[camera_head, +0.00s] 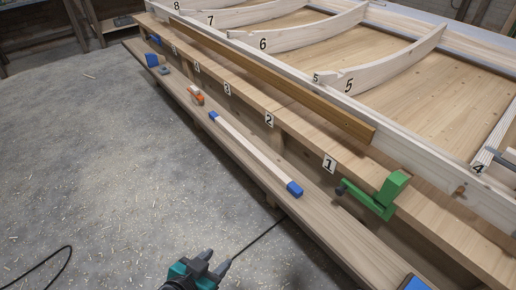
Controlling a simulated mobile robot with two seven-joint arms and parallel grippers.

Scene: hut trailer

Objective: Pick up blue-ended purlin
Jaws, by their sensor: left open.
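The blue-ended purlin is a long pale batten (250,150) with a blue block on each end. It lies lengthwise on the lower wooden plank (330,238), in the middle of the head view. My right gripper is not in view.
A green clamp (384,196) sits near the purlin on the right. An orange tool (195,95) and blue items (152,60) lie farther along the plank. The numbered upper rail (290,122) runs behind.

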